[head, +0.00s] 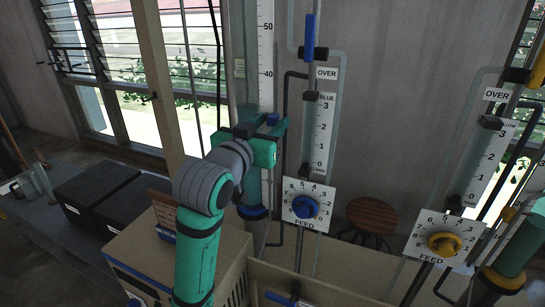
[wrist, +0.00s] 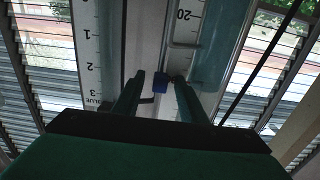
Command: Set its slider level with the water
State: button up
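A tall white scale (head: 265,45) marked 50 and 40 stands in the head view, with a clear tube (head: 240,60) along its left side. A small blue slider (head: 272,119) sits at the scale, below the 40 mark. My gripper (head: 254,128) is at the slider's height, its fingers spread. The scale's 20 mark (wrist: 183,15) shows there too. The water level in the tube cannot be made out.
Right of the scale stand a narrow BLUE gauge (head: 319,130) and a blue FEED knob (head: 305,207). A yellow FEED knob (head: 444,244) is farther right. A wooden stool (head: 372,215) stands by the wall. Black boxes (head: 105,200) lie at left. Thin pipes run close to the gripper.

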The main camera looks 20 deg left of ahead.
jog(key=s, duration=0.6)
jog(key=shift+s+a, duration=0.15)
jog(key=shift+s, duration=0.25)
jog(key=shift+s, duration=0.1)
jog(key=s, duration=1)
jog(key=shift+s+a, duration=0.2)
jog(key=shift+s, duration=0.15)
jog(key=shift+w, duration=0.15)
jog(key=shift+d, duration=0.1)
